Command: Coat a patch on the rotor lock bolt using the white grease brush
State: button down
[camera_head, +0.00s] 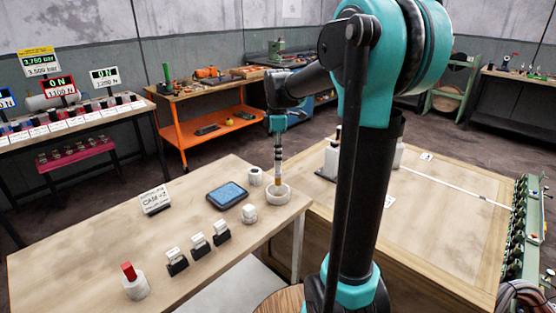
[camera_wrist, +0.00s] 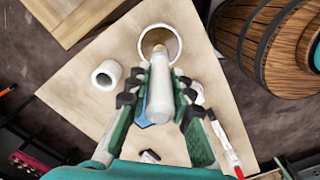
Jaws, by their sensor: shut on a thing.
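My gripper (camera_head: 278,127) is shut on the white grease brush (camera_head: 278,158), which points down over the left table. In the wrist view my gripper (camera_wrist: 161,84) has its two fingers on either side of the brush's pale handle (camera_wrist: 160,104). The brush's brownish tip is inside or just over the mouth of a round white pot (camera_head: 285,196); I cannot tell whether it touches the inside. The pot also shows in the wrist view (camera_wrist: 178,42). I cannot tell for certain which thing is the rotor lock bolt; a white cylinder with a red top (camera_head: 134,284) stands at the table's near left.
Near the pot stand two small white cylinders (camera_head: 255,177) (camera_head: 249,215) and a blue pad (camera_head: 227,195). A CAM sign (camera_head: 155,201) and several small black stands (camera_head: 200,244) are farther left.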

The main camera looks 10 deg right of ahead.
jog(key=shift+r, duration=2.25)
